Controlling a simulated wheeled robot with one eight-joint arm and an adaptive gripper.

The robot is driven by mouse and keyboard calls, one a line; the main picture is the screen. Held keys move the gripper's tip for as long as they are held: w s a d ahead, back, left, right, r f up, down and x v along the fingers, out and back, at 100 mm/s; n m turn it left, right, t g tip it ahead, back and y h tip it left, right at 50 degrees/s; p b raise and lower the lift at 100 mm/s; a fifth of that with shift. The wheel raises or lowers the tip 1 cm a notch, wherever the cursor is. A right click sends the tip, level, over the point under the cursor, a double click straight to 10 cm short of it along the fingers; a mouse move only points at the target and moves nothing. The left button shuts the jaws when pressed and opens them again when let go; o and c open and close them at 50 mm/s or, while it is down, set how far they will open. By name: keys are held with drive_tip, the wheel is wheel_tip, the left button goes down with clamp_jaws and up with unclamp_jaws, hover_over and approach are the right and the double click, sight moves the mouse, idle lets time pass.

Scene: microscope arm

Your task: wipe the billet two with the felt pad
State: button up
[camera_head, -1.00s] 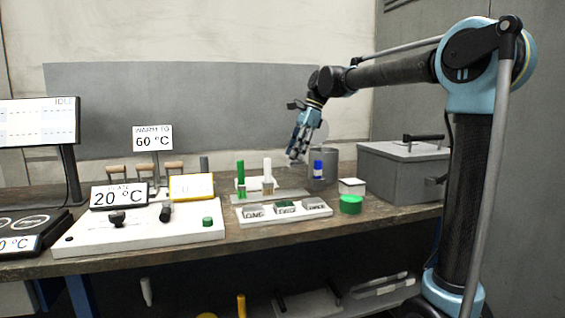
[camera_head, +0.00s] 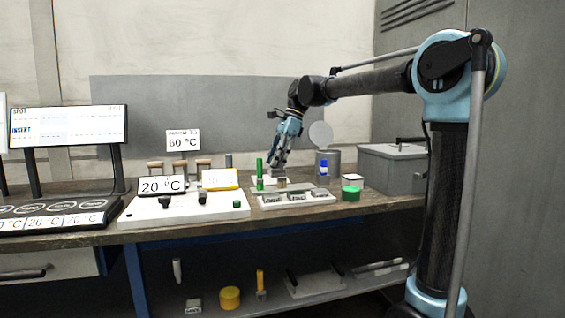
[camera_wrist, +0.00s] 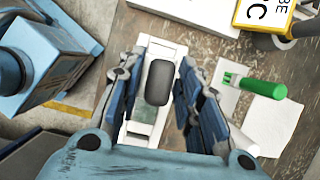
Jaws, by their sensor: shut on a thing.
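My gripper (camera_head: 276,166) hangs over the billet tray area, by the pens. In the wrist view my gripper (camera_wrist: 156,100) is closed around a dark grey rounded block (camera_wrist: 158,82), which appears to be the felt pad. The white billet tray (camera_head: 262,205) has three labelled compartments in a row; the middle one, billet two (camera_head: 296,196), is small in the head view. The tray (camera_wrist: 176,45) lies under the pad in the wrist view. A greenish surface (camera_wrist: 145,112) shows just below the pad. The pad hides part of the tray; contact cannot be told.
A green round container (camera_head: 351,194), a grey can (camera_head: 334,160) and a grey box (camera_head: 392,168) are to the right. A white plate unit (camera_head: 150,216) with signs is to the left.

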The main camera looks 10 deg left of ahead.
drive_tip(key=shift+s+a, duration=0.5)
drive_tip(key=shift+s, duration=0.15)
